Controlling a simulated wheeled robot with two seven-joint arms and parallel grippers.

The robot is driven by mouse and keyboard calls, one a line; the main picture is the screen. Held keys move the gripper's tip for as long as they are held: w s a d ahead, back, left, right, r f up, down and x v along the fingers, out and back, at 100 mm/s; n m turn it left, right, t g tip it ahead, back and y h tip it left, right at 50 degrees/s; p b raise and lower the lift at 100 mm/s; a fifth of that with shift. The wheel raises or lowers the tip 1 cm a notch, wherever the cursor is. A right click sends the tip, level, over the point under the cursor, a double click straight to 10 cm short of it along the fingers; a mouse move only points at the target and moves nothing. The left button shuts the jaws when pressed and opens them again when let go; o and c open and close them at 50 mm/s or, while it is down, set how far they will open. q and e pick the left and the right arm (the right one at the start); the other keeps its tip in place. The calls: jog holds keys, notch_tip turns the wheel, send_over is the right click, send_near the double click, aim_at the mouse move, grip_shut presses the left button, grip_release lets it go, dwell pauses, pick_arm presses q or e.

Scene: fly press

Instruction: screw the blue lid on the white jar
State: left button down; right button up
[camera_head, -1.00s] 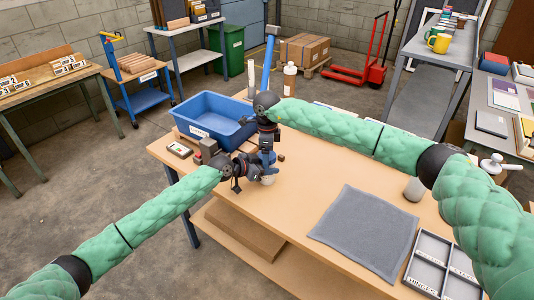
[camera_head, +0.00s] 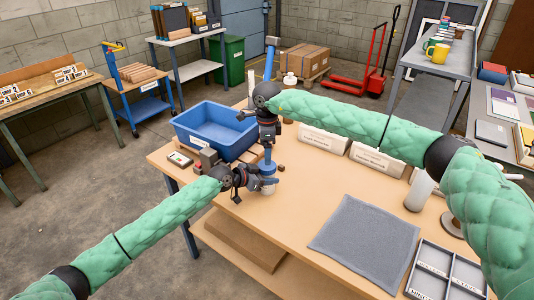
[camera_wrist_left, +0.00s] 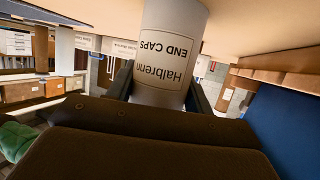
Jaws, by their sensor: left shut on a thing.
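The white jar (camera_head: 270,187) stands near the table's front left edge. In the left wrist view the jar (camera_wrist_left: 168,45) appears upside down, with a label reading Halbrenn END CAPS. My left gripper (camera_head: 258,183) is shut on the jar's side. The blue lid (camera_head: 267,166) is at the top of the jar, just below my right gripper (camera_head: 268,148). My right gripper points down over it from above; its fingers are too small and dark to tell how they sit. Whether the lid is seated is unclear. The lid is outside the left wrist view.
A blue bin (camera_head: 215,130) stands at the table's back left, near a small device (camera_head: 180,159). A grey mat (camera_head: 364,238) and a divided tray (camera_head: 450,268) lie to the right. Labelled boxes (camera_head: 325,142) stand behind. The table middle is clear.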

jog(key=shift+r+n, duration=0.6)
jog(key=shift+r, duration=0.2)
jog(key=shift+f, duration=0.1)
jog(key=shift+f, duration=3.9)
jog(key=shift+c, duration=0.4)
jog(key=c, duration=1)
jog(key=shift+o, duration=0.2)
jog(key=shift+m, duration=1.3)
